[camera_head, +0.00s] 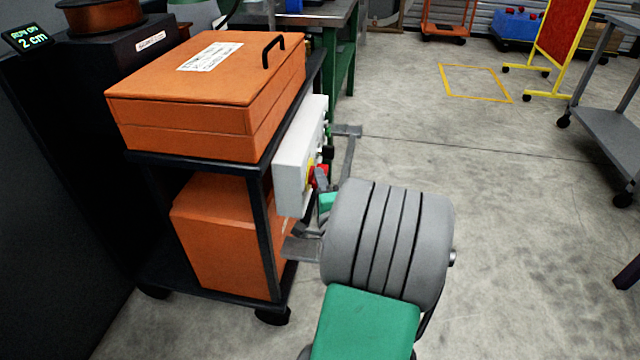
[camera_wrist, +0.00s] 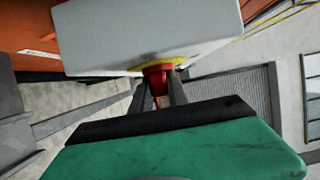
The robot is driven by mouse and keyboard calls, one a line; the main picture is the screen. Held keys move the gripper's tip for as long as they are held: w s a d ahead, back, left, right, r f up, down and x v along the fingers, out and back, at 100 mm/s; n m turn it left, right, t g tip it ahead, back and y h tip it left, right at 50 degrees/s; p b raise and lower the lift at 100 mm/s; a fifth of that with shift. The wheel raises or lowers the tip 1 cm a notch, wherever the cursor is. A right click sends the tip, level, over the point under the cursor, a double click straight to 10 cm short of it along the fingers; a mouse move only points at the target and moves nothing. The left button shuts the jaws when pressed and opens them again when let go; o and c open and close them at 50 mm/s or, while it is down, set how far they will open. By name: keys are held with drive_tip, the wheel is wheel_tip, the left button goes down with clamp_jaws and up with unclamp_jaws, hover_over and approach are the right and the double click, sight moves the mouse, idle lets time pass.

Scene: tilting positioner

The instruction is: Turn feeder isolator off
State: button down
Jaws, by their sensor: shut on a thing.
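The feeder isolator is a red knob (camera_head: 320,176) on a yellow plate, on the face of a light grey box (camera_head: 293,165). The box is fixed to the right side of a black cart. In the wrist view the red knob (camera_wrist: 159,77) sits under the grey box (camera_wrist: 150,35), with the yellow plate's edge (camera_wrist: 185,62) around it. My gripper (camera_wrist: 160,92) has its two fingers on either side of the red knob, shut on it. In the head view my arm partly hides the gripper, and the knob's angle cannot be told.
The black cart (camera_head: 262,200) carries an orange case (camera_head: 190,95) with a black handle, and another orange box (camera_head: 225,235) below. A green-legged bench (camera_head: 343,70) stands behind. A grey trolley (camera_head: 610,120) is at the right.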

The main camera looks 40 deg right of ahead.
drive_tip(key=c, duration=1.3)
unclamp_jaws()
drive_tip(key=shift+w, duration=0.1)
drive_tip(key=b+v, duration=0.1)
drive_tip(key=v, duration=0.7)
